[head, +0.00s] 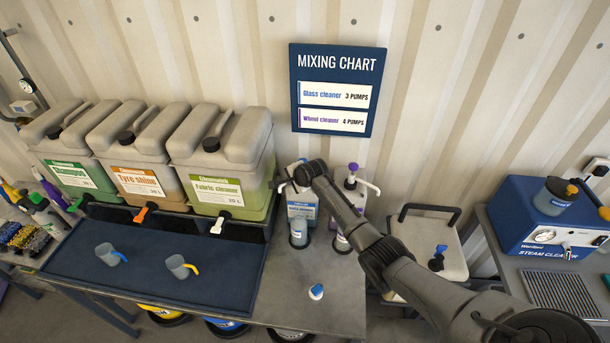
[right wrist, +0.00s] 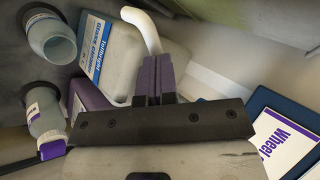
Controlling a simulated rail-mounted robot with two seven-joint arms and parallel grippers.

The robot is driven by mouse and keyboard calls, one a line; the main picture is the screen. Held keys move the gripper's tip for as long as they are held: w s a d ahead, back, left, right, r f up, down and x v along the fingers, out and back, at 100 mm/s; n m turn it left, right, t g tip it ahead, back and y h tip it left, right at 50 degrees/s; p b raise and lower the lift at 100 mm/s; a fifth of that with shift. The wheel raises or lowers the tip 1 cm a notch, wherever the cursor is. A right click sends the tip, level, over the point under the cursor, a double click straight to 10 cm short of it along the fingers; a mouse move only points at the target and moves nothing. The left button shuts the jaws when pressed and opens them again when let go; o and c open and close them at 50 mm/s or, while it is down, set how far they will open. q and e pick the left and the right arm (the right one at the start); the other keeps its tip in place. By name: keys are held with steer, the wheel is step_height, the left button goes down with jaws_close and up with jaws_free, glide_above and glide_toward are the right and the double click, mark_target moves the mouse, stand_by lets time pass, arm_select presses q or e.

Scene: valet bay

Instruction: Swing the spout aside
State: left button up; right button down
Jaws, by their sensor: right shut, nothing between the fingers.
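The white spout (right wrist: 143,30) curves over the glass cleaner jug (right wrist: 97,50) in the right wrist view. My right gripper (right wrist: 156,70) is shut and empty, with its fingertips close to the lower end of the spout; I cannot tell whether they touch. In the head view my right arm reaches in from the lower right. My right gripper (head: 300,176) is over the glass cleaner jug (head: 301,207) and hides most of its pump. A second pump (head: 354,180) with a purple top stands just to the right. My left gripper is not in view.
Two small bottles stand before the jugs: an open one (right wrist: 52,42) and one with a purple cap (right wrist: 46,122). A blue-and-white cap (head: 316,291) lies on the bench. The mixing chart (head: 337,88) hangs behind. Large canisters (head: 222,160) stand left. The front bench is largely clear.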

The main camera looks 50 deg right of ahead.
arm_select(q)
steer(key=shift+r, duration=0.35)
arm_select(e)
steer(key=shift+w, duration=0.9)
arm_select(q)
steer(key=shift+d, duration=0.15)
arm_select(e)
steer(key=shift+w, duration=0.15)
arm_select(q)
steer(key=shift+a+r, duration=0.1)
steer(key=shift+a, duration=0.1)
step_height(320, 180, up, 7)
steer(key=p, duration=0.7)
arm_select(e)
steer(key=a+f+v, duration=0.1)
steer(key=v, duration=1.3)
steer(key=shift+s+a+r, duration=0.2)
steer(key=shift+s+a, duration=0.15)
steer(key=shift+a, duration=0.1)
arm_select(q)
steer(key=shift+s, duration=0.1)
